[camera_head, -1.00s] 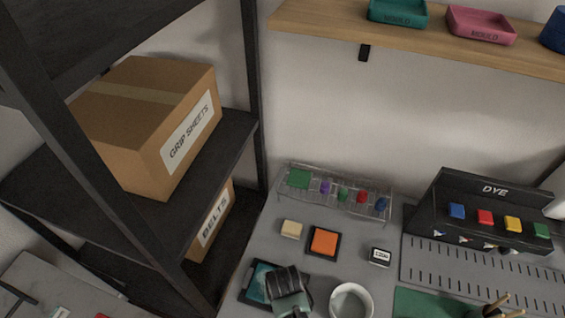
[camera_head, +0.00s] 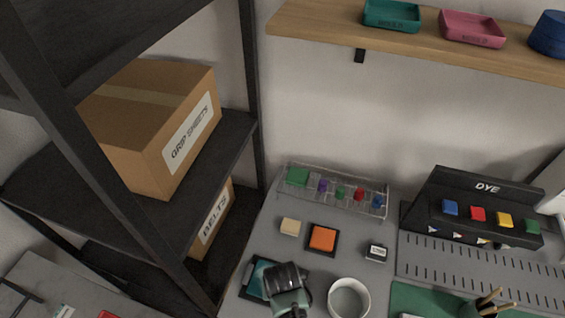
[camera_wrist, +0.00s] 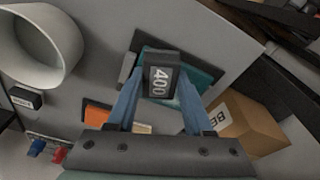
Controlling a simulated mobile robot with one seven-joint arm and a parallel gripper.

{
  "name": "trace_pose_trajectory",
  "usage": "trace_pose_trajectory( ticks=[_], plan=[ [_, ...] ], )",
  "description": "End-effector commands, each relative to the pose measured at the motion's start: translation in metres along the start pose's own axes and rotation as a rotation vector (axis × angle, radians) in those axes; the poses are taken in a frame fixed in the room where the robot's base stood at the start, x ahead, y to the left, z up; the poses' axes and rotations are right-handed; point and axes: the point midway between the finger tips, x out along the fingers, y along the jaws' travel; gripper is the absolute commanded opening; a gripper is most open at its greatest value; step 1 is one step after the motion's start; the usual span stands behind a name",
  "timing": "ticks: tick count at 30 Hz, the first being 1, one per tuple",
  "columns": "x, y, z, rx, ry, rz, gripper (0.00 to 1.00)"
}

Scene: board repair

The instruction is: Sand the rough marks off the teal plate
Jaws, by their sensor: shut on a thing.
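My gripper (camera_wrist: 158,98) is shut on a dark sanding block (camera_wrist: 160,78) with a white "400" label, held between its two blue fingers. The block is over the teal plate (camera_wrist: 204,80), which lies in a dark-edged holder on the grey bench. I cannot tell whether the block touches the plate. In the head view the teal plate (camera_head: 258,277) is partly covered by my wrist, and the block is hidden there. No rough marks can be made out on the visible part of the plate.
Around the plate are a cream block (camera_head: 290,227), an orange pad (camera_head: 322,238) on a dark tray, a small "1200" block (camera_head: 377,252) and a white round cup (camera_head: 335,290). A clear rack (camera_head: 335,190) and a dye stand (camera_head: 487,188) stand behind. Shelving with boxes (camera_head: 150,125) is left.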

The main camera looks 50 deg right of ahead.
Motion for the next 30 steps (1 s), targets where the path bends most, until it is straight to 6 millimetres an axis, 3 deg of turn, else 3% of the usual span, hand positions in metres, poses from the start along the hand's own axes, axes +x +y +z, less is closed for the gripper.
trace_pose_trajectory(
  ticks=[15,30],
  plan=[
    [-0.049,-0.004,-0.016,-0.005,0.000,-0.001,0.00],
    [-0.052,-0.004,-0.018,-0.006,0.000,-0.001,0.00]
  ],
)
